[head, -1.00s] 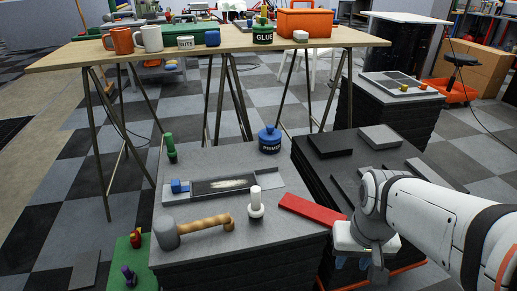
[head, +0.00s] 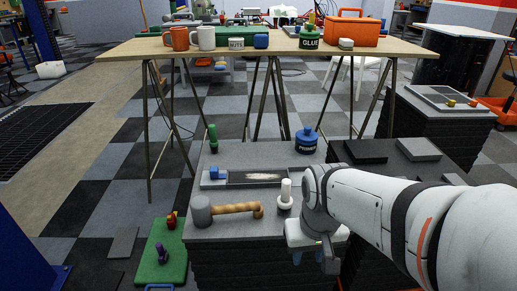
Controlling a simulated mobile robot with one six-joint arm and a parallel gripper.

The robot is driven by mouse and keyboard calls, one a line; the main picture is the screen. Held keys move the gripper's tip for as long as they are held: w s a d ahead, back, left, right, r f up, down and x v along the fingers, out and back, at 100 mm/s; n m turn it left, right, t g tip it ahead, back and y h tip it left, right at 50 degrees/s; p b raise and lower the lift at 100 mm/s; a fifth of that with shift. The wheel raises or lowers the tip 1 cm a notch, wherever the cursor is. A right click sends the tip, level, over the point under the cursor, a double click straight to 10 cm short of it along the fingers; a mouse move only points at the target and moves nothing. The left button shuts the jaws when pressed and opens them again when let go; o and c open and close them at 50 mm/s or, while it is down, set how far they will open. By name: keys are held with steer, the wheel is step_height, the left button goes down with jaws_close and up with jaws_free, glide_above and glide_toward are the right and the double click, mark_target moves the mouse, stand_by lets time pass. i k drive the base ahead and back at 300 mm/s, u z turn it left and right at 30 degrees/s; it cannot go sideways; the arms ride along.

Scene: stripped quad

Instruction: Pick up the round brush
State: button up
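No thing can be named the round brush with certainty. A green upright handle-like thing (head: 213,138) stands at the back left of the near grey block (head: 235,228). A white upright piece with a round base (head: 286,195) stands at its right front, left of my gripper. A purple knobbed piece (head: 162,253) and a small red piece (head: 172,220) are on a green board (head: 170,272) at lower left. My gripper (head: 310,257) hangs at the block's right front, pointing down. Its bluish fingertips appear apart with nothing visible between them.
A mallet (head: 203,212) lies on the near block before a grey tray (head: 213,184) with a blue block. A blue primer pot (head: 306,140) stands behind. The trestle table (head: 270,47) holds mugs, a glue pot (head: 308,38) and an orange box (head: 350,30). Floor at left is mostly open.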

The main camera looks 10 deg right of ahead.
mark_target(284, 201)
steer(key=z, duration=1.85)
steer(key=k, duration=0.8)
steer(key=u, duration=0.65)
steer(key=i, duration=1)
